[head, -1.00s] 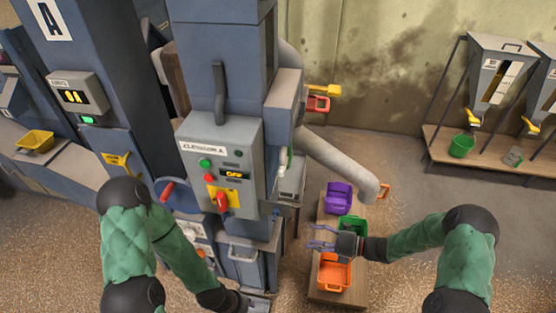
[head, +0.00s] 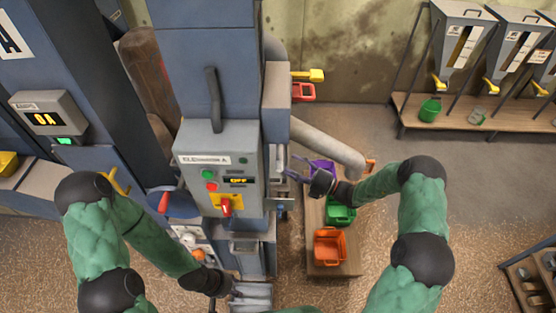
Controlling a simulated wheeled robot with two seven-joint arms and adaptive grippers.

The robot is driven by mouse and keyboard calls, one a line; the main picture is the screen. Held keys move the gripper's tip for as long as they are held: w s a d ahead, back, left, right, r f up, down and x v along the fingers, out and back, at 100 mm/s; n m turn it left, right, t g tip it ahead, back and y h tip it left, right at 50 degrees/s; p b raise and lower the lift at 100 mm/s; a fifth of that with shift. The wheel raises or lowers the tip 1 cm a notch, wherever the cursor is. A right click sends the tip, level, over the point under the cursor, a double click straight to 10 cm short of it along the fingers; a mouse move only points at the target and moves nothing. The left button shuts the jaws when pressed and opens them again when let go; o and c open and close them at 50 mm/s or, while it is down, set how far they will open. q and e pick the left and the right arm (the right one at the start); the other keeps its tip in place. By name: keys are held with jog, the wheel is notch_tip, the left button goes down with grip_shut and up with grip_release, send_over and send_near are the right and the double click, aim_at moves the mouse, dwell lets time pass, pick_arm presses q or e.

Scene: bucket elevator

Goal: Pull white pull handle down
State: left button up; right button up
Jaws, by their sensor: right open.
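The grey control box (head: 217,160) marked "ELEVATOR A" is on the front of the blue elevator column (head: 205,60), and its display reads OFF. My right gripper (head: 296,168) is open at the right side of this column, its thin fingers pointing left. I cannot clearly make out the white pull handle; the area beside the column is small and partly covered by the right fingers. I see no clear contact there. My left gripper (head: 237,291) is low at the column's foot, beside a grey metal tray (head: 255,297); its fingers are too unclear to read.
A slanted grey pipe (head: 330,147) runs just behind my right gripper. Purple (head: 321,168), green (head: 341,214) and orange (head: 330,246) bins stand on a low wooden bench (head: 345,268). Hoppers (head: 460,45) stand at the back right. Open floor lies right of the bench.

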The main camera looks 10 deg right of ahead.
aim_at(280, 160)
jog(key=x, duration=0.5)
jog(key=shift+w+a+r+p, duration=0.1)
jog(key=shift+w+a+p, duration=0.1)
jog(key=shift+p, duration=0.1)
grip_shut()
